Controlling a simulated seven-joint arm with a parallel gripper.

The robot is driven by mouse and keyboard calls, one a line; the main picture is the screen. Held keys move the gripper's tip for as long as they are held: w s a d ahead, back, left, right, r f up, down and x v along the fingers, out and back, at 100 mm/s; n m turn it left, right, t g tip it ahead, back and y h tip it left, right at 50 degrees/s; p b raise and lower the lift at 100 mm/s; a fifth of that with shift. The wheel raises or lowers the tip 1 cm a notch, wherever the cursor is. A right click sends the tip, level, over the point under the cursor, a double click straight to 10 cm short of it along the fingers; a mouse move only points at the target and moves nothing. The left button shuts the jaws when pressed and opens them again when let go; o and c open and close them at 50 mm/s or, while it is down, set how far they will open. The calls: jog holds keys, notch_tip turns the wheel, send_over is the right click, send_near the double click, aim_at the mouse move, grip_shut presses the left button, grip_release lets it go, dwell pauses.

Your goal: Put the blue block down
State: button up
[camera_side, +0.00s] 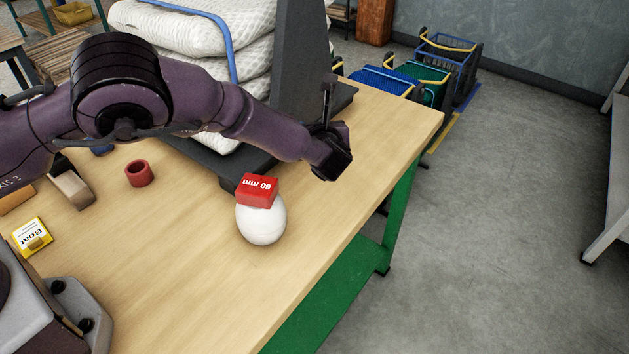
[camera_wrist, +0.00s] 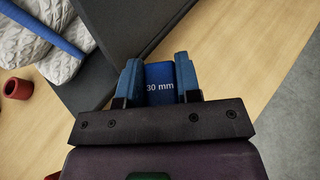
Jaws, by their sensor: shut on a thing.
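The blue block (camera_wrist: 160,72), marked "30 mm", sits between the two blue fingers of my gripper (camera_wrist: 159,82) in the wrist view. The fingers press on its left and right sides. In the side view my gripper (camera_side: 332,152) is out near the table's right edge, to the right of a dark upright panel. The block and the fingertips are hidden there behind the dark gripper body. Bare wooden table (camera_wrist: 225,50) shows beyond the block in the wrist view. I cannot tell how high the block is above the table.
Stacked white sacks (camera_side: 180,28) stand on a dark platform (camera_side: 215,157) behind. A red ring (camera_side: 139,173) and yellow box (camera_side: 32,237) are left. The front tabletop is clear.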

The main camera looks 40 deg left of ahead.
aim_at(314, 182)
notch_tip(314, 182, down, 10)
jog(key=shift+f, duration=0.2)
jog(key=shift+f, duration=0.1)
dwell(0.3)
jog(key=o, duration=0.9)
jog(key=v, duration=1.2)
